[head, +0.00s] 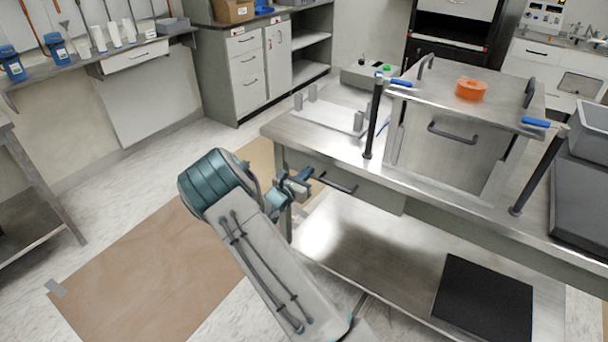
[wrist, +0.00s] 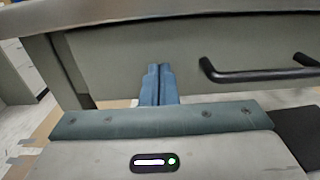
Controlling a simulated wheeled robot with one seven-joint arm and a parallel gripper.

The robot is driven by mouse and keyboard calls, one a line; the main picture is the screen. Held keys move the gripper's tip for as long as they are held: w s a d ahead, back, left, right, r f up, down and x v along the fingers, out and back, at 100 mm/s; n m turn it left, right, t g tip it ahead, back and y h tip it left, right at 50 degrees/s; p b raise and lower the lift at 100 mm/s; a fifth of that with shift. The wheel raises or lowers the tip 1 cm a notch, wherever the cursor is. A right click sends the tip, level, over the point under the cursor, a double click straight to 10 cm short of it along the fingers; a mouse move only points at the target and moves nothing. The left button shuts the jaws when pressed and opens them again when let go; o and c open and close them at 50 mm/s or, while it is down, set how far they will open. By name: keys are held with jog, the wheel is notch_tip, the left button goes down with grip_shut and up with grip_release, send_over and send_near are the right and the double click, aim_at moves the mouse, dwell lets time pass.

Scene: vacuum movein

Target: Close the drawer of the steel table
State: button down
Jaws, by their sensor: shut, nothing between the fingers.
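The steel table (head: 425,208) stands at the right in the head view. Its grey drawer front (head: 375,192) sits under the tabletop edge, with a black bar handle (head: 337,184). The drawer front (wrist: 190,55) and handle (wrist: 255,74) also show in the wrist view. The front looks close beneath the tabletop edge; I cannot tell whether a gap remains. My gripper (head: 302,180) is at the drawer's left part. In the wrist view my blue fingers (wrist: 158,70) are together and empty, left of the handle and pointing at the front. I cannot tell whether they touch it.
The table's lower shelf (head: 350,245) holds a black mat (head: 485,298). On top stand a steel box (head: 450,155) with an orange roll (head: 471,89), and clamps with blue handles (head: 536,122). Brown sheeting (head: 150,270) covers the floor at left. Grey cabinets (head: 245,75) stand behind.

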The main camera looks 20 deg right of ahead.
jog(key=v, duration=1.4)
jog(key=s+d+r+m+g+y+p, duration=0.2)
jog(key=s+d+r+m+g, duration=0.2)
jog(key=s+r+m+g, duration=0.25)
jog(key=s+d+r+m+g+y+p, duration=0.2)
jog(key=s+d+r+m+g, duration=0.25)
jog(key=s+m, duration=0.35)
jog(key=s+a+r+m+t+y+p, duration=0.1)
jog(key=s+a+r+m+y+p, duration=0.1)
jog(key=s+r+m+y, duration=0.3)
jog(key=s+a+r+m+t+y+p, duration=0.1)
jog(key=s+a+r+m+y+p, duration=0.1)
jog(key=s+a+r+m+y, duration=0.3)
jog(key=s+r+m, duration=0.1)
jog(key=s+r, duration=0.2)
jog(key=s, duration=0.3)
jog(key=shift+s+a+r+t, duration=0.15)
jog(key=shift+s+r+t, duration=0.15)
jog(key=shift+t, duration=0.1)
